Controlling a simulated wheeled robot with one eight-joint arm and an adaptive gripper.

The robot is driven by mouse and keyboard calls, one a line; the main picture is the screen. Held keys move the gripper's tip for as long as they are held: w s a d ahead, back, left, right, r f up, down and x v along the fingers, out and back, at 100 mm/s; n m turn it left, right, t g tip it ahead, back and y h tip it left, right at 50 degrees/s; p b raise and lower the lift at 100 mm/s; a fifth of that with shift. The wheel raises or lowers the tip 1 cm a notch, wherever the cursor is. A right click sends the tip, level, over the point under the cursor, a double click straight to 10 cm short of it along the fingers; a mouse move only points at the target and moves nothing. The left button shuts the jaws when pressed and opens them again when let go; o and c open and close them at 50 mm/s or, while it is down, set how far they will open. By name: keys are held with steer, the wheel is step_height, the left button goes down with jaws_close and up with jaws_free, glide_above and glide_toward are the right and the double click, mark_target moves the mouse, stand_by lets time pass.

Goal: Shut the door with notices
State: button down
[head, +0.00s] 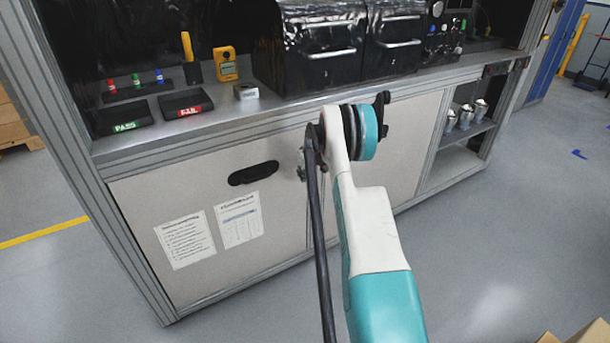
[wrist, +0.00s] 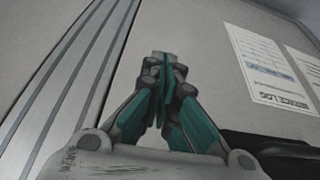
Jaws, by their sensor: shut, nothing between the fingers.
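The door with notices (head: 190,195) is the pale left panel of the workbench cabinet, with two printed sheets (head: 210,233) and a black recessed handle (head: 254,173). It looks about flush with the frame; I cannot tell whether it is fully closed. My gripper (head: 302,172) is mostly hidden by my arm, at the door's right side. In the wrist view my gripper (wrist: 163,62) is shut and empty, its fingertips in front of the pale door panel (wrist: 195,50). One notice (wrist: 260,62) and the dark handle (wrist: 280,150) show to its right. Contact with the door cannot be told.
A grey ribbed frame post (wrist: 75,70) runs left of my gripper in the wrist view. Black machines (head: 320,50) and PASS and FAIL trays (head: 185,104) stand on the bench. Another pale panel (head: 410,140) and an open shelf (head: 460,160) lie right.

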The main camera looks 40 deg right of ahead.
steer(key=s+p+v, duration=0.1)
steer(key=p+v, duration=0.2)
steer(key=v, duration=0.7)
steer(key=shift+s+p, duration=0.2)
steer(key=shift+p, duration=0.2)
steer(key=shift+f, duration=0.1)
